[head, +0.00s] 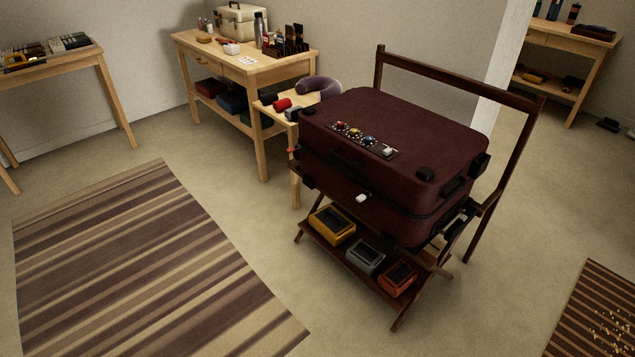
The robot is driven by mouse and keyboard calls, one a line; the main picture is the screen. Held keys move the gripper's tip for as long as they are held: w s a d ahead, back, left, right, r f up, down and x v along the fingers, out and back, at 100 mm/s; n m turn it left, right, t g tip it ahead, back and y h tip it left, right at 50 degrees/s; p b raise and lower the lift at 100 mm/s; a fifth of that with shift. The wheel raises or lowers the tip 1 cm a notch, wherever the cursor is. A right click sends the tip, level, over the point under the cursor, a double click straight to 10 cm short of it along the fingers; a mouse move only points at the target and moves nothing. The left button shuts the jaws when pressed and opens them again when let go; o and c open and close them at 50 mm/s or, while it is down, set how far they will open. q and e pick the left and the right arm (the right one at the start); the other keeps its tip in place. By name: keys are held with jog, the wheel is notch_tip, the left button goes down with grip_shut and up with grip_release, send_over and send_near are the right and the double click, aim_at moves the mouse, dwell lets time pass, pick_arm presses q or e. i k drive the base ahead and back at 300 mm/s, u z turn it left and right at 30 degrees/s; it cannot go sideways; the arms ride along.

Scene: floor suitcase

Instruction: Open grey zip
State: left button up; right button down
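A closed dark red suitcase (395,140) lies flat on a dark wooden folding rack (505,165). A seam runs around its side. A small whitish tab (361,198) sits at the front seam, and a pale grey piece (462,218) shows low on its right side; I cannot tell whether either is a zip pull. A grey box-like case (366,257) with a dark top lies on the rack's lower shelf, between a yellow case (332,224) and an orange case (398,279). Any zip on it is too small to make out. Neither of my grippers is in view.
A small panel (365,139) with coloured knobs lies on the suitcase lid. A low side table (265,106) with a neck pillow (318,87) stands close behind left. A wooden workbench (240,68) is at the back. A striped rug (140,265) covers open floor at left.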

aim_at(362, 197)
jog(key=z, duration=0.1)
jog(key=i, duration=0.95)
jog(key=z, duration=0.45)
